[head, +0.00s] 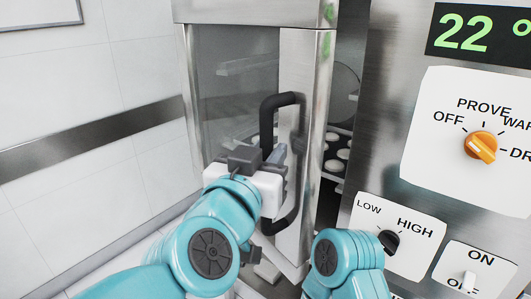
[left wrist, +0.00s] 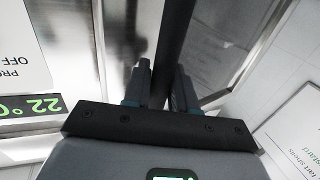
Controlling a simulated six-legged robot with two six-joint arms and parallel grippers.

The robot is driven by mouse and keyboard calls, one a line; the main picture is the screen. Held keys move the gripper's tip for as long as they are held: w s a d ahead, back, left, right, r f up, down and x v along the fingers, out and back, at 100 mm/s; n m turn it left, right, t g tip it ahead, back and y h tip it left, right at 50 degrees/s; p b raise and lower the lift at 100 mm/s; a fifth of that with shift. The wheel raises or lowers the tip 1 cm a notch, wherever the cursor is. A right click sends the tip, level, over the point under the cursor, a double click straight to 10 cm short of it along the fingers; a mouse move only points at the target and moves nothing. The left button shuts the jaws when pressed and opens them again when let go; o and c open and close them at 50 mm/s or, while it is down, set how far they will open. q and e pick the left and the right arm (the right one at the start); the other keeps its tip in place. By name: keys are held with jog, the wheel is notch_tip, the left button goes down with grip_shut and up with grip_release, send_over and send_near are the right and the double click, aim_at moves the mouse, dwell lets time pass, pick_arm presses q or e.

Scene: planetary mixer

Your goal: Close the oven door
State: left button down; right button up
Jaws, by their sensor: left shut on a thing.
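The oven door (head: 316,110) is a glass panel in a steel frame, standing ajar with a gap along its right side. A black bar handle (head: 283,100) runs upright on it. My left gripper (head: 270,160) is shut on the handle, around its middle part. In the left wrist view the dark handle bar (left wrist: 176,35) passes between the fingers of my left gripper (left wrist: 163,78). Only a link of my right arm shows at the bottom of the head view; its gripper is not in view.
Trays with several pale round pieces (head: 336,153) show inside through the gap. To the right is a steel control panel (head: 395,150) with an orange knob (head: 481,146), a black knob (head: 389,240) and a green display (head: 478,30). A tiled wall (head: 70,100) stands at left.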

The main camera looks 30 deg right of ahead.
pick_arm(q)
jog(key=shift+d, duration=0.25)
pick_arm(e)
jog(key=shift+d, duration=0.45)
pick_arm(q)
jog(key=shift+a, duration=0.1)
jog(key=c, duration=1.2)
grip_release()
jog(key=shift+o, duration=0.6)
jog(key=shift+s, duration=0.1)
